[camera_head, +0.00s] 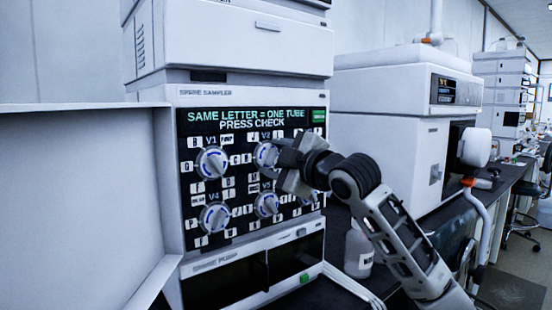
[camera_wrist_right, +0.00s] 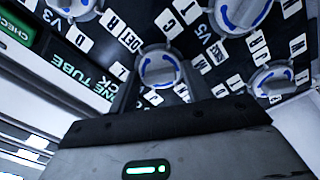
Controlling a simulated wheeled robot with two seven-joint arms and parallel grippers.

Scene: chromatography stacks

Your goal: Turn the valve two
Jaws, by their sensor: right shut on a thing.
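Valve two (camera_head: 264,154) is a round white knob with a blue-marked ring, labelled V2, in the upper row of the black panel. My right gripper (camera_head: 280,158) is at this knob from the right and shut on it; the gripper covers the knob's right side. My left gripper is not in view.
Knobs V1 (camera_head: 212,162), V4 (camera_head: 214,218) and V5 (camera_head: 266,204) sit close around, among white letter tags. A green CHECK button (camera_head: 318,116) is at the panel's upper right. A white panel (camera_head: 80,200) stands at left. A bottle (camera_head: 358,250) stands below my right arm.

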